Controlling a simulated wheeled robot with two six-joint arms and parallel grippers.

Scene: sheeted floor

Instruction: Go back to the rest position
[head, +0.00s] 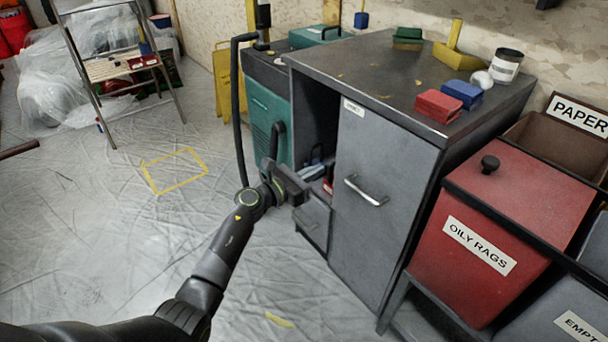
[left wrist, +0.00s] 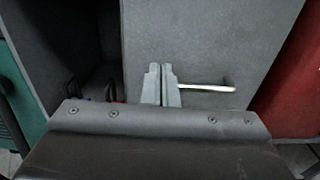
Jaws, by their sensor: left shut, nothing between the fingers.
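My left gripper (head: 318,171) reaches in from the lower left in the head view, in front of the grey cabinet (head: 385,150). Its fingers are shut and empty. In the left wrist view the closed fingertips (left wrist: 161,84) appear just left of the cabinet's bar handle (left wrist: 207,88); whether they touch it I cannot tell. The handle (head: 366,192) stands clear to the right of the gripper in the head view. My right gripper is not in view.
Left of the door is an open dark compartment with small items inside. A red oily-rags bin (head: 505,215) stands at the right. A teal machine (head: 268,115) stands behind my arm. The sheeted floor at left is mostly clear, with a yellow taped square (head: 175,186).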

